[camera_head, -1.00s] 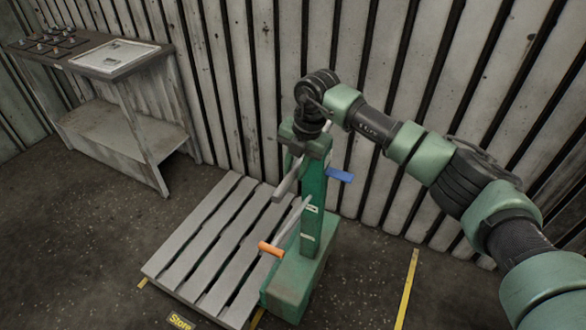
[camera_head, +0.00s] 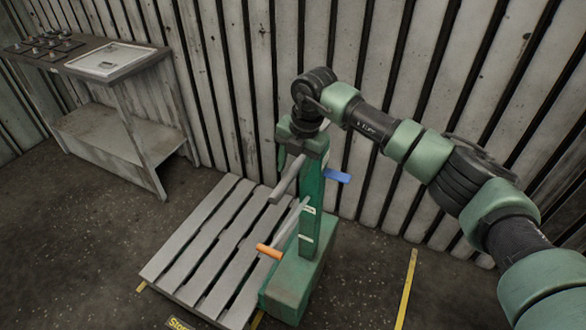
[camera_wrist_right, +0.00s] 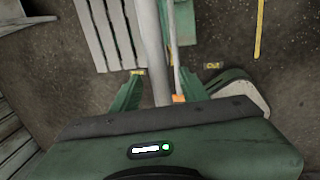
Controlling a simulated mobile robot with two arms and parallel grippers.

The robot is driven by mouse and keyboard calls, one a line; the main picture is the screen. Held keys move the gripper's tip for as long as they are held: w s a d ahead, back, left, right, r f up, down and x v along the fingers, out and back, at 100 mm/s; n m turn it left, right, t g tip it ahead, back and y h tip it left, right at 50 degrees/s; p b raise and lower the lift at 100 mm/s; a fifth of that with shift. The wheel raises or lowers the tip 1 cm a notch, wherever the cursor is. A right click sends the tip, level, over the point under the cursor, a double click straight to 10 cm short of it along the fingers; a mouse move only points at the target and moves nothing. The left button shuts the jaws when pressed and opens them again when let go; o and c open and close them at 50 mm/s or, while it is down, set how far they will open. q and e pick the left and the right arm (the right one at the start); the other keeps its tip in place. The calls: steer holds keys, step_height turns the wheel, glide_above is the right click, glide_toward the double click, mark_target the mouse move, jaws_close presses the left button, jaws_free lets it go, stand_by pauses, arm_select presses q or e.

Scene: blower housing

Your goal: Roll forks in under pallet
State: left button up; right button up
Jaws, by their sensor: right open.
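The grey slatted pallet (camera_head: 205,245) lies on the floor left of the green lift truck (camera_head: 312,215). It also shows in the wrist view (camera_wrist_right: 105,30). The truck has a tall mast, a blue lever (camera_head: 338,177) and a grey lever with an orange grip (camera_head: 268,251). Its base overlaps the pallet's right edge in the picture. The forks are hidden, so I cannot tell how far under the pallet they are. My right gripper (camera_head: 301,158) is at the top of the mast. Its jaws (camera_wrist_right: 160,92) are open on both sides of a grey bar (camera_wrist_right: 158,55). My left gripper is out of view.
A ribbed metal wall (camera_head: 420,110) stands close behind the truck and pallet. A workbench (camera_head: 125,85) with a control panel is at the back left. Yellow floor lines (camera_head: 406,290) and a "Store" label (camera_head: 178,324) mark the floor. Floor left of the pallet is clear.

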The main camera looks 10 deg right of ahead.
step_height(320, 180, up, 7)
steer(key=d+b, duration=0.1)
steer(key=shift+s, duration=0.4)
steer(key=shift+d, duration=0.1)
